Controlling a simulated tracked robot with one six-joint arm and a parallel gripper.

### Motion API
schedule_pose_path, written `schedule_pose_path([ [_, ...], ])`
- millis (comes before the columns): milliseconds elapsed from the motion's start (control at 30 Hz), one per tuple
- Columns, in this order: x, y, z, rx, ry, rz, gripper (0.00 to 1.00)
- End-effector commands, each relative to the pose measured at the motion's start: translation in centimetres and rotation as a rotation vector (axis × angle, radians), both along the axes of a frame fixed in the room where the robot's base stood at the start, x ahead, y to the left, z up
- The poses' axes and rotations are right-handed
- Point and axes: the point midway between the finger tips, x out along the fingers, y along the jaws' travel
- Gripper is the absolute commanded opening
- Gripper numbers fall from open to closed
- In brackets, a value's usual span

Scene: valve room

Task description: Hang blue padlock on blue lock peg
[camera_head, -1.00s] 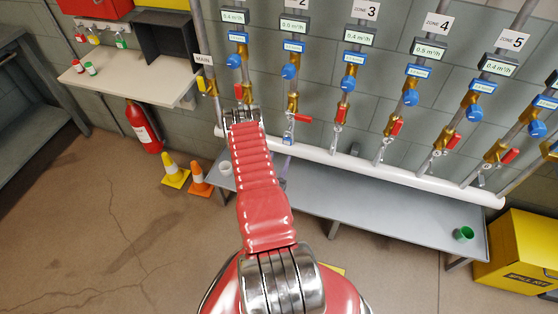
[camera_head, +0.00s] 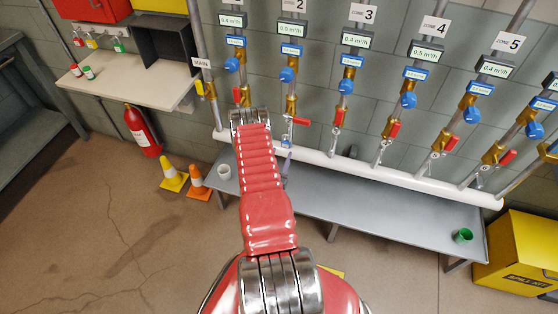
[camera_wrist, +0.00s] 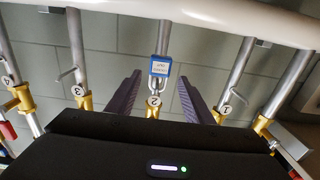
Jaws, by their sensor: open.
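The blue padlock (camera_wrist: 160,67) with a white label hangs by its shackle at the zone 2 pipe, beside the round "2" tag (camera_wrist: 154,101). In the head view the padlock (camera_head: 286,141) is a small blue shape by the white pipe. My gripper (camera_wrist: 159,80) is open, with one dark finger on each side of the padlock; I cannot tell whether either touches it. In the head view my arm hides most of the gripper. Red, yellow and green padlocks (camera_head: 118,45) hang on the wall at upper left. I cannot make out the blue lock peg.
Neighbouring pipes with valves stand on both sides, and the white pipe (camera_head: 360,171) runs across below them. A grey bench (camera_head: 390,215) with a white cup (camera_head: 223,172) and a green cup (camera_head: 463,235) is under it. A shelf (camera_head: 120,83) is at upper left; cones stand below.

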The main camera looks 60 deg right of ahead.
Motion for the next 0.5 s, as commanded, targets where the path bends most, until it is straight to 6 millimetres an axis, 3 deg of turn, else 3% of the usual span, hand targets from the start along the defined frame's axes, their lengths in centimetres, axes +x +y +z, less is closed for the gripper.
schedule_pose_path([
  [500, 0.7, -4.4, 0.0, -0.002, 0.0, -0.001, 0.47],
])
